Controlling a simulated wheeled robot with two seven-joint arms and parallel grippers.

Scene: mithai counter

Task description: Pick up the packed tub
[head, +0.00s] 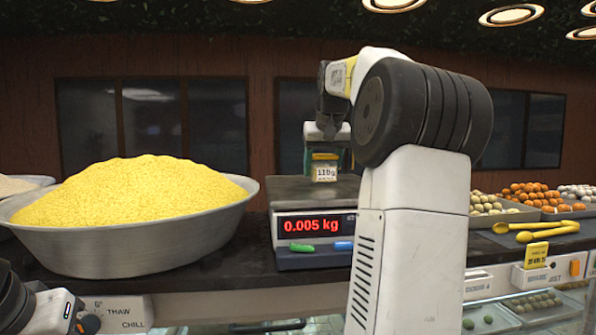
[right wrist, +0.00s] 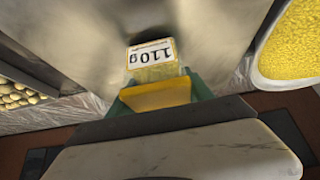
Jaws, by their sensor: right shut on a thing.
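The packed tub (head: 325,168) is small, with a yellow body and a white label reading 110g. It is at the rear of the scale's metal pan (head: 300,194) in the head view. I cannot tell whether its base touches the pan. My right gripper (head: 325,152) comes down from above and is shut on the tub. In the right wrist view the tub (right wrist: 152,62) sits between the green fingers (right wrist: 160,97), label showing. The scale's red display (head: 309,226) reads 0.005 kg. My left gripper is out of view; only part of what looks like my left arm shows at lower left.
A wide metal basin (head: 130,245) heaped with yellow grains stands left of the scale. Trays of round sweets (head: 490,210) and yellow tongs (head: 540,230) lie to the right. My right forearm hides the counter right of the scale.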

